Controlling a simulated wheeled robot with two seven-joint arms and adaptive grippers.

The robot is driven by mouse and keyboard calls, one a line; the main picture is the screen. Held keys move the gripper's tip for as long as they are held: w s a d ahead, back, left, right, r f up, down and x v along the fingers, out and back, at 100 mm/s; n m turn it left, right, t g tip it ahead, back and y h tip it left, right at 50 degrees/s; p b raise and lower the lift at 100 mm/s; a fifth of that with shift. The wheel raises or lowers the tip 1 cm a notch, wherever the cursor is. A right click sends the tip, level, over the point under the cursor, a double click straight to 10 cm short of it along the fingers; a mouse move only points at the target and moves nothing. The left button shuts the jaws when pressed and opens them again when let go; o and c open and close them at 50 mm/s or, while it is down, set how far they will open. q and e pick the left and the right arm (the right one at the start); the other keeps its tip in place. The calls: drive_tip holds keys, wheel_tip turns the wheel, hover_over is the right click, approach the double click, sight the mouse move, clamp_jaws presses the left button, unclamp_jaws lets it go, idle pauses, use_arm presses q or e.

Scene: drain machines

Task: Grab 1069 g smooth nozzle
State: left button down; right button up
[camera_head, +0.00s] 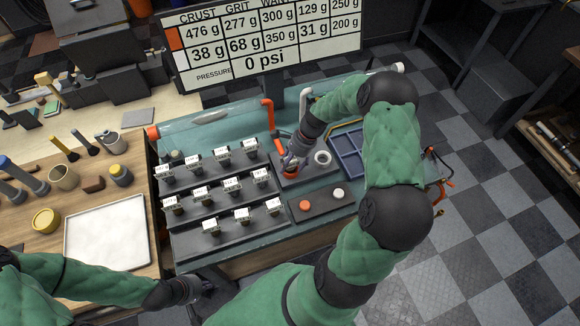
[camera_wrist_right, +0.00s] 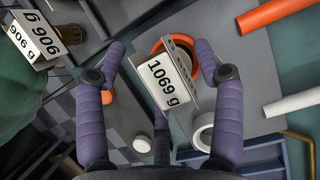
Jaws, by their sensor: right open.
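The nozzle with the white 1069 g label (camera_wrist_right: 168,82) shows in the right wrist view, a dark metal piece at an orange ring (camera_wrist_right: 184,45). My right gripper (camera_wrist_right: 170,64) is open, with one purple finger on each side of the label. I cannot tell whether either finger touches the nozzle. In the head view my right gripper (camera_head: 291,157) is over the orange ring on the teal machine and hides most of the nozzle. My left gripper (camera_head: 188,290) is low in the head view, away from the machine; its fingers are too small and dark to read.
Three dark stepped racks (camera_head: 205,195) hold several labelled nozzles left of my right gripper. A white ring (camera_head: 322,157) and a blue divided tray (camera_head: 348,154) lie to its right. Orange (camera_head: 267,112) and white (camera_head: 304,103) pipes rise behind. A button panel (camera_head: 322,201) is in front.

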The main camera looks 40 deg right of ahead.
drive_tip(key=shift+c, duration=0.3)
clamp_jaws()
drive_tip(key=shift+r, duration=0.15)
